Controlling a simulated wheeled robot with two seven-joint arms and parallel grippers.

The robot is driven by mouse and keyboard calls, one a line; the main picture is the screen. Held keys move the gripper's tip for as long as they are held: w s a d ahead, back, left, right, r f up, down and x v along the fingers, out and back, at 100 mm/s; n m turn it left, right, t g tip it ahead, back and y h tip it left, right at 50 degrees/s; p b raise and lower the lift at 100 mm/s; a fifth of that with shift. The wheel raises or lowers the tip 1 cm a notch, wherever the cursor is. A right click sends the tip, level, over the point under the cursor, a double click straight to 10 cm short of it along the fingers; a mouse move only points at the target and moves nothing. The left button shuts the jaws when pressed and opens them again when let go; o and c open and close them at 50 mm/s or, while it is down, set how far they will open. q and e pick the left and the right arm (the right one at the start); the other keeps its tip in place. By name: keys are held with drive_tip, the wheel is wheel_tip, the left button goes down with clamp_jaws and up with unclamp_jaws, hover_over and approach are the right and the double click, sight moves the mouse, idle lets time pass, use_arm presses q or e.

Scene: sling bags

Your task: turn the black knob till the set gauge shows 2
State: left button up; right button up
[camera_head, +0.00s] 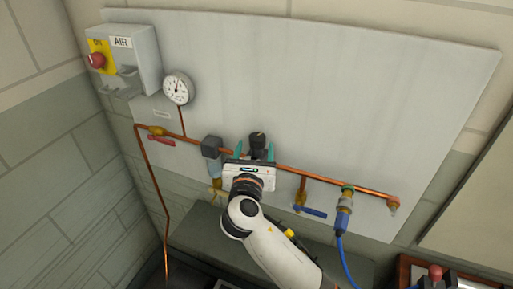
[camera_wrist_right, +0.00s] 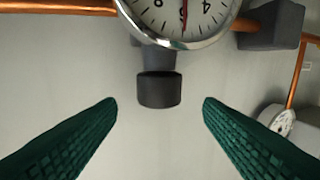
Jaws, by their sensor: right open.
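The black knob (camera_head: 257,139) sits on the regulator on the pipe in the head view. In the right wrist view the knob (camera_wrist_right: 160,90) is a short dark cylinder between my finger pads, with a gap on each side. My right gripper (camera_head: 254,152) is at the regulator; its green fingers (camera_wrist_right: 160,108) are open around the knob, apparently not touching it. A white-faced gauge (camera_wrist_right: 180,18) beside the knob, likely the set gauge, is cut off by the wrist view's top edge. Its red needle points down in that picture; I cannot read the value surely. My left gripper is not in view.
A round gauge (camera_head: 178,88) stands on the grey panel (camera_head: 330,80) at left. An AIR box (camera_head: 135,60) with a red button is at upper left. The copper pipe (camera_head: 285,169) carries a red lever (camera_head: 161,141), a blue lever (camera_head: 311,212) and a blue hose (camera_head: 348,258).

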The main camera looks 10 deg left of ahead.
sight(256, 142)
drive_tip(key=w+b, duration=0.1)
drive_tip(key=w, duration=0.1)
drive_tip(key=shift+w+a+f, duration=0.1)
drive_tip(key=shift+w+f, duration=0.05)
drive_tip(key=shift+w, duration=0.2)
drive_tip(key=shift+w+r, duration=0.2)
drive_tip(key=shift+w, duration=0.25)
